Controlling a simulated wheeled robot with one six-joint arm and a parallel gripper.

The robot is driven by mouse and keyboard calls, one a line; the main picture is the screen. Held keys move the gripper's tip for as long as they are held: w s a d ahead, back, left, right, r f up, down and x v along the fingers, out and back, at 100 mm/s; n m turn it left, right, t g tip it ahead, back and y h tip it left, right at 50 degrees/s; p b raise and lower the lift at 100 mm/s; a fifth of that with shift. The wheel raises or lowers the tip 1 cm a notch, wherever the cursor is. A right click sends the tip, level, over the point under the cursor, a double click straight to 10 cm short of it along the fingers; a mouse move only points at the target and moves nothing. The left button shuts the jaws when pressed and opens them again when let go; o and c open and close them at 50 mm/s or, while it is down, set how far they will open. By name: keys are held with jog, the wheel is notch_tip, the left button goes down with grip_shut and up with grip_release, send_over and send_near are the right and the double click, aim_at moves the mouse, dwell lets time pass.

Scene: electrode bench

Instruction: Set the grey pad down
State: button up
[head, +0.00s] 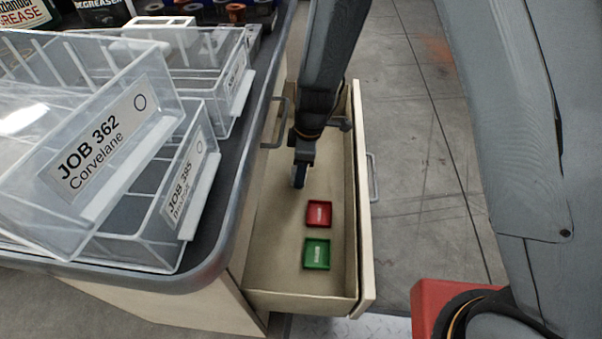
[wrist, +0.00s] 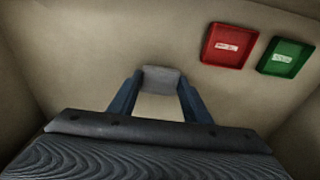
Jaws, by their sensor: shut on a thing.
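The grey pad (wrist: 160,79) shows in the wrist view between the tips of my gripper (wrist: 158,92). My gripper is shut on it. In the head view my gripper (head: 299,178) points down inside the open drawer (head: 275,285), and the pad is hidden there. In the wrist view the pad is over the pale drawer floor; I cannot tell whether it touches it. A red tray (head: 319,214) and a green tray (head: 317,254) lie on the drawer floor, nearer the drawer's front in the head view. They also show at the upper right of the wrist view.
The drawer walls (head: 351,200) stand close around my arm. Clear bins labelled JOB 362 (head: 100,150) and JOB 395 (head: 180,195) stand on the bench at the left. The drawer floor beside the trays is bare.

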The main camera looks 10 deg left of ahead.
jog(key=shift+f+b, duration=0.45)
jog(key=shift+f, duration=0.55)
jog(key=shift+f, duration=0.15)
jog(key=o, duration=1)
jog(key=shift+o, duration=0.2)
notch_tip(320, 180, up, 12)
jog(key=d+p, duration=0.1)
jog(key=p, duration=0.2)
jog(key=s+d+r+m, duration=0.5)
jog(key=s+r+m, duration=0.1)
jog(key=s+r, duration=0.2)
jog(key=s+d+r+m, duration=0.5)
jog(key=s+r+m, duration=0.2)
jog(key=s+r, duration=0.2)
jog(key=shift+s+d+h, duration=0.2)
jog(key=shift+s+h, duration=0.2)
jog(key=shift+s, duration=0.6)
